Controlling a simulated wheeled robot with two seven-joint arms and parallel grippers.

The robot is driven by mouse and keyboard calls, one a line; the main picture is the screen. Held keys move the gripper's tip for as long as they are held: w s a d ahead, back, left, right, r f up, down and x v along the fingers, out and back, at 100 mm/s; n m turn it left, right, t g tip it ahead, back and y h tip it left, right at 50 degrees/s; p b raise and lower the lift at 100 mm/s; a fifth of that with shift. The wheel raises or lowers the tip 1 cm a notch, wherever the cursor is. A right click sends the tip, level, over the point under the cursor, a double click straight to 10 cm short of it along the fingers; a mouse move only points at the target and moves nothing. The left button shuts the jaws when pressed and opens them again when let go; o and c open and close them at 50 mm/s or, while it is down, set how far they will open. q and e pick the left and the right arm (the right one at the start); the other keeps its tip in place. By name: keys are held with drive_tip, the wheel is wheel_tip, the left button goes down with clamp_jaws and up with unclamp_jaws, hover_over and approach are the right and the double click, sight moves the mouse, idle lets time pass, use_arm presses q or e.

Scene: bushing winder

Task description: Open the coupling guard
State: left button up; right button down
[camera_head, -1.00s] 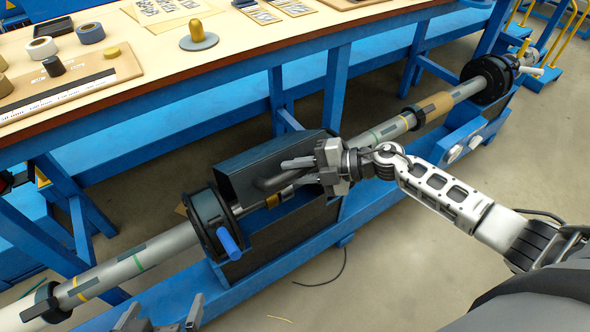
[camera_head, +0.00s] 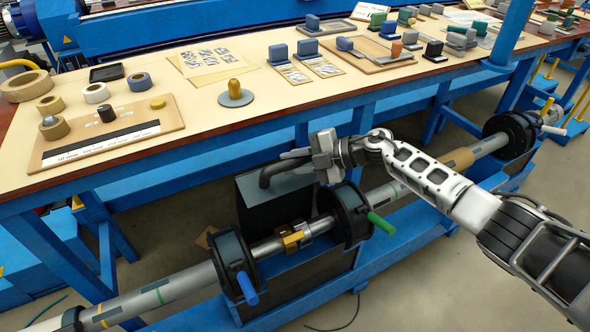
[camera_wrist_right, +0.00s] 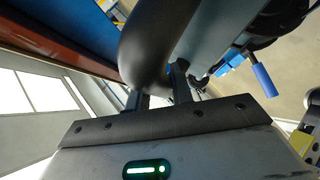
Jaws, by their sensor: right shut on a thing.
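The coupling guard (camera_head: 275,207) is a dark box-like cover. In the head view it stands raised at the back of the shaft, and the coupling (camera_head: 293,238) with its brass-coloured block is exposed in front of it. My right gripper (camera_head: 294,157) is shut on the guard's dark curved handle (camera_head: 268,178) at the top. In the right wrist view the thick dark handle (camera_wrist_right: 150,45) lies between the two fingers (camera_wrist_right: 157,92). My left gripper is out of view.
Black clamp rings with a blue handle (camera_head: 246,288) and a green handle (camera_head: 381,223) flank the coupling on the long shaft (camera_head: 180,289). The workbench (camera_head: 215,115) behind carries tape rolls, a brass-knobbed disc and small blocks.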

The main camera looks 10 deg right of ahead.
drive_tip(key=shift+w+a+r, duration=0.1)
drive_tip(key=shift+w+r, duration=0.1)
drive_tip(key=shift+r, duration=0.05)
drive_tip(key=c, duration=1.2)
unclamp_jaws()
drive_tip(key=shift+c, duration=0.2)
drive_tip(key=shift+f, duration=0.1)
drive_tip(key=shift+s+d, duration=0.15)
drive_tip(key=shift+d, duration=0.1)
drive_tip(key=b+v, duration=0.1)
drive_tip(key=v, duration=1.4)
drive_tip(key=shift+d, duration=0.2)
drive_tip(key=shift+s+a, duration=0.1)
